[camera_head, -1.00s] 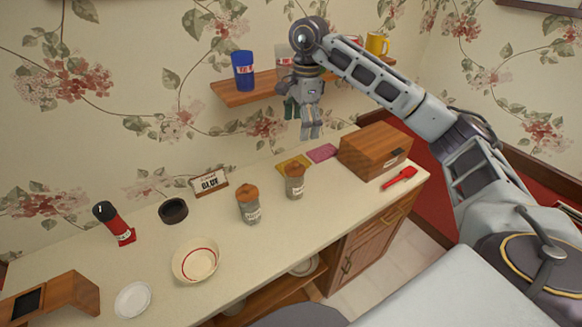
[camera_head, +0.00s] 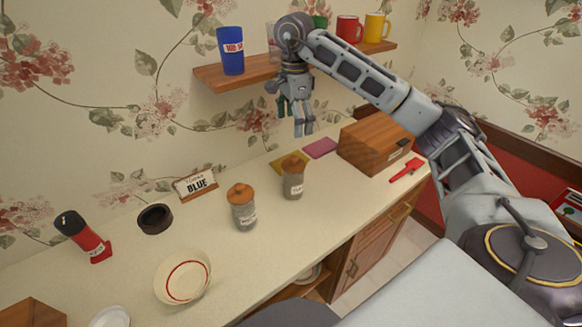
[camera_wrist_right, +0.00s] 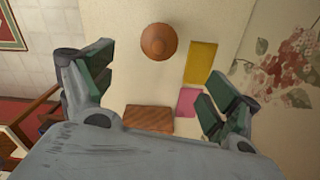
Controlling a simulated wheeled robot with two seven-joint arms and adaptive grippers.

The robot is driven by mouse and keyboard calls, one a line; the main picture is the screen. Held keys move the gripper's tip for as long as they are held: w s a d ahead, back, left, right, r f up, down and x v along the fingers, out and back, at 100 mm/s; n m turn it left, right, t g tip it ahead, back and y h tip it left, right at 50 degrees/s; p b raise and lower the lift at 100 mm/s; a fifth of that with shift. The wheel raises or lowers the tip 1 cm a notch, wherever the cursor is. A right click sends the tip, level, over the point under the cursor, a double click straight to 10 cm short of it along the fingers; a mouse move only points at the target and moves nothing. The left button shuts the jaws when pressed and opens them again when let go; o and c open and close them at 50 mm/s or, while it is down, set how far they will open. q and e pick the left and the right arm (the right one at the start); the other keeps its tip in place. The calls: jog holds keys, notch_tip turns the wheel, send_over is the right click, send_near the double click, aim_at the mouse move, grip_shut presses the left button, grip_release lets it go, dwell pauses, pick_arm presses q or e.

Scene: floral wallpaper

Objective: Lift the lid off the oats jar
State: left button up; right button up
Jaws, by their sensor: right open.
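Two grey jars with round wooden lids stand upright on the counter: a left jar (camera_head: 244,214) and a right jar (camera_head: 292,187). Their labels are too small to read surely, so I cannot tell which holds oats. Both lids are on. My right gripper (camera_head: 303,132) points down above and behind the right jar, apart from it. In the right wrist view the open, empty fingers (camera_wrist_right: 160,92) stand wide apart, and a round wooden lid (camera_wrist_right: 158,42) shows beyond them, toward the top. By the yellow mat beside it, this is the right jar's lid. My left gripper is out of view.
A yellow mat (camera_head: 289,163), a pink mat (camera_head: 320,148) and a wooden box (camera_head: 374,148) lie close by the right jar. A wall shelf (camera_head: 215,78) with cups is behind my right arm. A bowl (camera_head: 184,277), a dark ring (camera_head: 155,219) and a sign (camera_head: 195,184) stand left.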

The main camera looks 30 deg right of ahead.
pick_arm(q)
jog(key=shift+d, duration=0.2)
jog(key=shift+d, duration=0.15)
pick_arm(e)
jog(key=shift+f, duration=0.1)
jog(key=b, duration=0.1)
send_over(294, 156)
jog(key=shift+a+f, duration=0.1)
jog(key=shift+f, duration=2)
jog(key=shift+s+f, duration=0.1)
jog(key=shift+f, duration=2)
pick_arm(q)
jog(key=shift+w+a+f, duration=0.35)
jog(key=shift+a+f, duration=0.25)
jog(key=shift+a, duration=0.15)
